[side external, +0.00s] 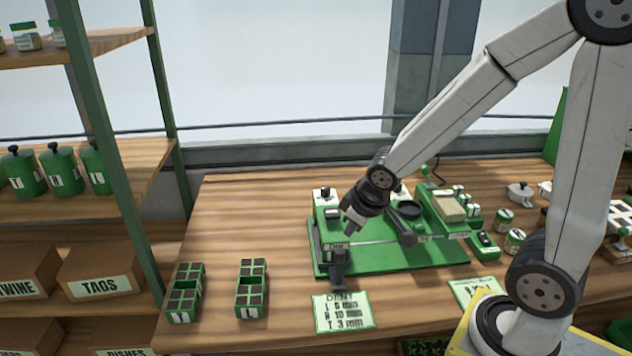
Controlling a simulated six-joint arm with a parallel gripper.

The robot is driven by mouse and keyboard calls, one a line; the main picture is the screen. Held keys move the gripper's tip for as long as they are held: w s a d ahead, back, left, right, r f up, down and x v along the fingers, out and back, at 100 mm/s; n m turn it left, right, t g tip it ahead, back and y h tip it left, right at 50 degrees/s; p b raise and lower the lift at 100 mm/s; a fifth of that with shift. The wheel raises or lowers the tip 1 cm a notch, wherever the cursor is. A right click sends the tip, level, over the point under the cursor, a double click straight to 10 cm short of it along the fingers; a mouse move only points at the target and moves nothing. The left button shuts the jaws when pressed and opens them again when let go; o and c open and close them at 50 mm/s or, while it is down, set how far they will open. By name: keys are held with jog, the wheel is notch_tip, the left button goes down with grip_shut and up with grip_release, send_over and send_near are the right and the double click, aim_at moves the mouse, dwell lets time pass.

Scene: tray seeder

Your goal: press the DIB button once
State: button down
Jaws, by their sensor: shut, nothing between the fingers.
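The green seeder machine (420,259) lies flat on the bench, with a pale rail across it. At its front left is a small dark block with a pale label (335,246) that may read DIB; the letters are too small to be sure. A dark post-like part (338,270) stands just in front of it. My gripper (348,232) is shut and empty, pointing down just above and slightly right of the label. I cannot tell whether it touches anything. The button itself I cannot make out clearly; my gripper may cover part of it.
Two green cell trays (250,307) stand at the bench's left. A DENT card (342,312) lies in front of the machine. Small jars (514,241) and a control box (484,246) are on the right. A green-posted shelf (110,150) rises at left.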

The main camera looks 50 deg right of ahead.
aim_at(335, 212)
jog(key=w+d+r+n+t, duration=0.4)
jog(key=w+d+r+n, duration=0.2)
jog(key=w+d+n, duration=0.1)
jog(key=shift+w+d+r+t+y, duration=0.3)
jog(key=shift+w+d+r, duration=0.15)
jog(key=shift+w, duration=0.85)
jog(key=shift+f, duration=0.35)
jog(key=shift+f, duration=4.05)
